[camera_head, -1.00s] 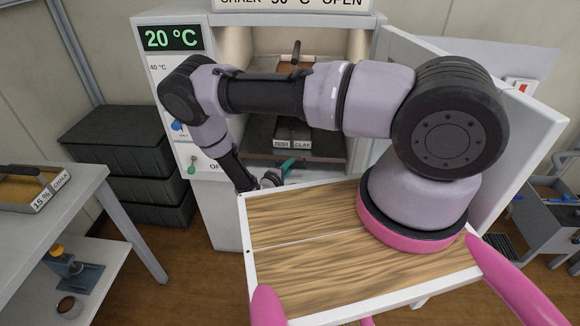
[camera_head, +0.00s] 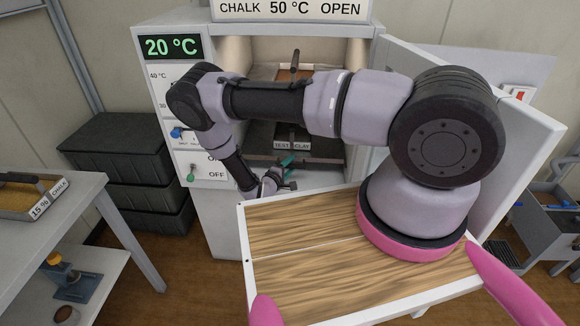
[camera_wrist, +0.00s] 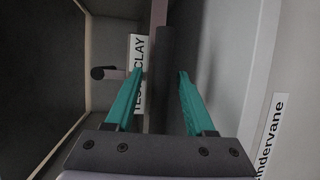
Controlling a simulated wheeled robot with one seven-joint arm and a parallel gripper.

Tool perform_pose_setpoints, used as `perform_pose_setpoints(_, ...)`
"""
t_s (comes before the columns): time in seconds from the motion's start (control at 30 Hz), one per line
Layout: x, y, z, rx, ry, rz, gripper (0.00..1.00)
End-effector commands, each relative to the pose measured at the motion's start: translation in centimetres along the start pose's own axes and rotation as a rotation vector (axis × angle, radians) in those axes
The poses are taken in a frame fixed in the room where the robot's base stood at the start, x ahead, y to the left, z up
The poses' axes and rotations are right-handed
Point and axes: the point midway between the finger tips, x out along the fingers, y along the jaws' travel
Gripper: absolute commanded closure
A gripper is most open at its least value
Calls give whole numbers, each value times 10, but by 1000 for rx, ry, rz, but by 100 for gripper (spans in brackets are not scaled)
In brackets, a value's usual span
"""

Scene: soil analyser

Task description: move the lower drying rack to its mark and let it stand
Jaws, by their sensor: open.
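The lower drying rack (camera_head: 325,161) is a dark flat shelf low inside the open cabinet, partly hidden by my arm. A tray labelled TEST CLAY (camera_head: 292,145) stands on it; its label also shows sideways in the wrist view (camera_wrist: 139,60). My gripper (camera_head: 287,162) has teal fingers and is at the rack's front edge. In the wrist view my gripper (camera_wrist: 160,75) is open, with a dark bar (camera_wrist: 165,65) lying between the fingers; I cannot tell whether either finger touches it. The rack's mark cannot be made out.
The cabinet (camera_head: 165,100) reads 20 °C, with switches on its front. Its white door (camera_head: 505,150) stands open at right. A wood-topped surface (camera_head: 300,230) is in front of me. A table with a chalk tray (camera_head: 30,198) is at left, and dark crates (camera_head: 120,145) stand behind it.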

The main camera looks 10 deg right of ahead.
Motion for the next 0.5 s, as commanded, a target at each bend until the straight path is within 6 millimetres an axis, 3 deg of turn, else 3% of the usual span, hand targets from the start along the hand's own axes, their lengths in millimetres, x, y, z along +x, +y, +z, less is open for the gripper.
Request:
perform_pose_setpoints(0.17, -17, 0, -1, 0, 3, -1, 45)
perform_pose_setpoints(0.5, -84, 0, -1, 0, 3, 0, 45)
